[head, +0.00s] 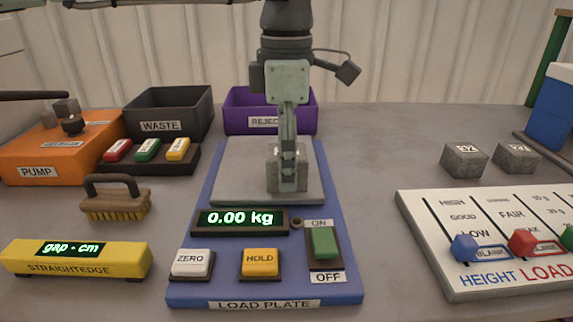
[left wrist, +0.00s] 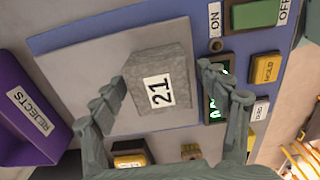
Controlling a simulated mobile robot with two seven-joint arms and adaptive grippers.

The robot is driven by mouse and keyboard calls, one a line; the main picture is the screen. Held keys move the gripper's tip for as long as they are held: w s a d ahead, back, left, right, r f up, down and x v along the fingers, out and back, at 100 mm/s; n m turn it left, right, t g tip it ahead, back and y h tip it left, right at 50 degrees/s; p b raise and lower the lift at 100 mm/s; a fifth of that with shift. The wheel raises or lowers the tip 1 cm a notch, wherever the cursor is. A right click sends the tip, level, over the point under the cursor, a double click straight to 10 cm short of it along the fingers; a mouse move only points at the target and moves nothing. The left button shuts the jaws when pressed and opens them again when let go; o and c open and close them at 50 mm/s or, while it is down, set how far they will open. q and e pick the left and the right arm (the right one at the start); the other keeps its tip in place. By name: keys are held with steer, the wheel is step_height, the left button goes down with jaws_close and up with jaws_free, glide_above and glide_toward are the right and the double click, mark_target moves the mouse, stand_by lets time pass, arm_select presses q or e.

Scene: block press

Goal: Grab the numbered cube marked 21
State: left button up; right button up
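The grey stone-like cube marked 21 (left wrist: 160,66) is on the grey top of the load plate. In the left wrist view its number faces the camera. My left gripper (left wrist: 162,80) is open, with one finger on each side of the cube; the finger on the left is very close to it, and contact is unclear. In the head view my left gripper (head: 288,178) points down over the load plate (head: 230,165), and its near finger partly hides the cube (head: 272,168). My right gripper is not in view.
The display (head: 240,219) reads 0.00 kg. Two other numbered cubes (head: 464,160) (head: 516,158) stand at the right, behind a white board (head: 470,285). A purple rejects bin (head: 309,120) and black waste bin (head: 170,127) stand behind. A yellow straightedge (head: 80,260) lies front left.

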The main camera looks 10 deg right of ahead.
arm_select(q)
steer(key=c, duration=1.4)
steer(key=shift+c, duration=0.6)
steer(key=shift+r, duration=0.2)
